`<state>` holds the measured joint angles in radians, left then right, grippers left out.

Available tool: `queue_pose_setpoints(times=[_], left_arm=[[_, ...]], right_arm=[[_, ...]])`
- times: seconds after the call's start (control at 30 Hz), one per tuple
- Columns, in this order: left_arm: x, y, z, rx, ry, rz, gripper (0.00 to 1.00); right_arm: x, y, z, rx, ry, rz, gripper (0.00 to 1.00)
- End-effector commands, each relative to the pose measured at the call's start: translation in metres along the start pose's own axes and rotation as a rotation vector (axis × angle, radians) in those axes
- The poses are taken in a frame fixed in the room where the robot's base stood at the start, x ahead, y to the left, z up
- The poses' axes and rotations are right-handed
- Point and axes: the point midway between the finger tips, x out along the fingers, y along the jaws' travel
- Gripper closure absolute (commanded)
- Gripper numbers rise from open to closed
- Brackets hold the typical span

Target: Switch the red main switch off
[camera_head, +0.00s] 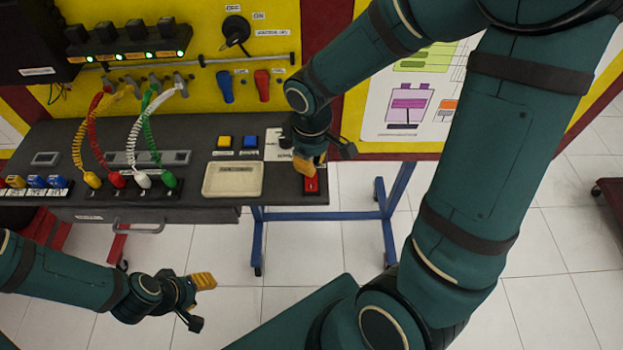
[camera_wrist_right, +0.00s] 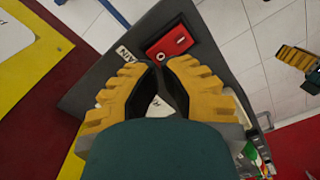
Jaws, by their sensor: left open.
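The red main switch (camera_head: 312,184) sits at the front right corner of the dark grey bench panel. In the right wrist view the red switch (camera_wrist_right: 172,42) lies just beyond my fingertips, with white marks on its face. Which way it is set I cannot tell. My right gripper (camera_head: 306,163) is just above and behind the switch, pointing down. In its wrist view its yellow ribbed fingers (camera_wrist_right: 158,68) have tips close together with a narrow gap, and nothing is between them. Contact is not visible. My left gripper (camera_head: 200,300) is open and empty, below the bench front.
A beige tray (camera_head: 232,193) and blue and yellow buttons (camera_head: 237,142) lie left of the switch. Coiled cables (camera_head: 150,135) rise from the bench further left. A yellow board (camera_head: 215,60) with a rotary switch (camera_head: 236,30) stands behind. Floor is free in front.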

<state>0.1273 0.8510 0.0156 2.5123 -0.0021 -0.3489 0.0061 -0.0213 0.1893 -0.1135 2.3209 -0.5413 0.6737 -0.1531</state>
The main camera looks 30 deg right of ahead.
Motion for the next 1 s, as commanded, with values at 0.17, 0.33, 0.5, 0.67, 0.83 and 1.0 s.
queue_pose_setpoints(times=[0.17, 0.33, 0.5, 0.67, 0.83, 1.0], left_arm=[[0.0000, 0.0000, 0.0000, 0.000, 0.000, 0.000, 0.53], [0.0000, 0.0000, 0.0000, 0.000, 0.000, 0.000, 0.53], [0.0003, -0.0001, 0.0000, 0.000, 0.000, 0.000, 0.53], [0.0016, -0.0006, 0.0002, 0.000, 0.000, 0.000, 0.53], [0.0035, -0.0013, 0.0003, 0.000, 0.000, 0.000, 0.53], [0.0054, -0.0020, 0.0005, 0.000, 0.000, 0.000, 0.53]], right_arm=[[0.0000, 0.0000, 0.0000, 0.000, 0.000, 0.000, 1.00], [0.0000, 0.0000, 0.0000, 0.000, 0.000, 0.000, 1.00], [0.0003, 0.0000, 0.0000, 0.000, 0.000, 0.000, 1.00], [0.0019, 0.0000, 0.0000, 0.000, 0.000, 0.000, 1.00], [0.0044, 0.0000, 0.0000, 0.000, 0.000, 0.000, 1.00], [0.0067, 0.0000, 0.0001, 0.000, 0.000, 0.000, 1.00]])
